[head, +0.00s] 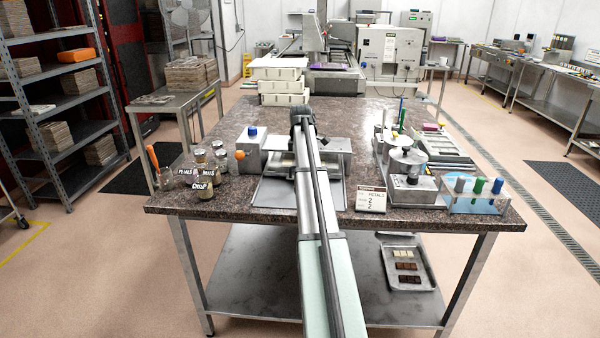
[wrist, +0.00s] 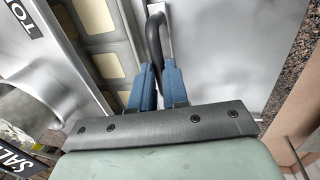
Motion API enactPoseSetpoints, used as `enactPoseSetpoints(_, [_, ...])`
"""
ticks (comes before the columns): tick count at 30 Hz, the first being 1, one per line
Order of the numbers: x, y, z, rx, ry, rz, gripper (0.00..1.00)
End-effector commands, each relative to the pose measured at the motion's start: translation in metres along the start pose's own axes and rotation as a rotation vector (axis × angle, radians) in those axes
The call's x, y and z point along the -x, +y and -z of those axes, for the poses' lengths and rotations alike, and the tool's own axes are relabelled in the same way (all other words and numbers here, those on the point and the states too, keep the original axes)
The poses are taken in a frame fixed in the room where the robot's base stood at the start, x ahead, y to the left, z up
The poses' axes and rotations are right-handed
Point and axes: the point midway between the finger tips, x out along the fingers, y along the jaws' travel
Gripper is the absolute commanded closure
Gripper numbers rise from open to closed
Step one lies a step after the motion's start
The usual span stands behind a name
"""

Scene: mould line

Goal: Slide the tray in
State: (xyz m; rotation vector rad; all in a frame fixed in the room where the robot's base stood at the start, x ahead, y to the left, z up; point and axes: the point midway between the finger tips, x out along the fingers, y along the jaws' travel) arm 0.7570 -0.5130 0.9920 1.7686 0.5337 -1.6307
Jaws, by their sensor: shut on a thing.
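In the wrist view, the two blue fingers of my gripper (wrist: 157,75) are closed around a dark curved handle (wrist: 153,38). A grey tray or mould with pale cream rectangular cells (wrist: 99,17) lies beside the handle, partly under grey metal; I cannot see clearly where the handle joins it. In the head view, a grey metal unit (head: 250,152) stands on the table, with a pale strip inside its opening and a flat grey plate (head: 272,192) in front. My arm covers the middle of the unit and hides my gripper and the handle there.
Labelled jars (head: 201,182) stand left of the unit. A small sign (head: 371,200), a grey device (head: 408,170) and a rack with coloured tubes (head: 478,192) stand right. White stacked boxes (head: 278,82) stand behind. The stone tabletop (head: 258,213) is bare along the front.

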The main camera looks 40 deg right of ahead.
Motion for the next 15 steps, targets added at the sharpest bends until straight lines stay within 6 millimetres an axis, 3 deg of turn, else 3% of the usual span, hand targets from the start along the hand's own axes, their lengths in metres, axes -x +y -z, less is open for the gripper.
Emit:
enactPoseSetpoints(1, [-0.001, 0.011, 0.0, -0.001, -0.001, -0.002, 1.0])
enactPoseSetpoints(4, [-0.003, 0.02, 0.0, -0.001, -0.001, -0.002, 1.0])
enactPoseSetpoints(15, [-0.004, 0.025, -0.001, -0.001, -0.001, -0.007, 1.0])
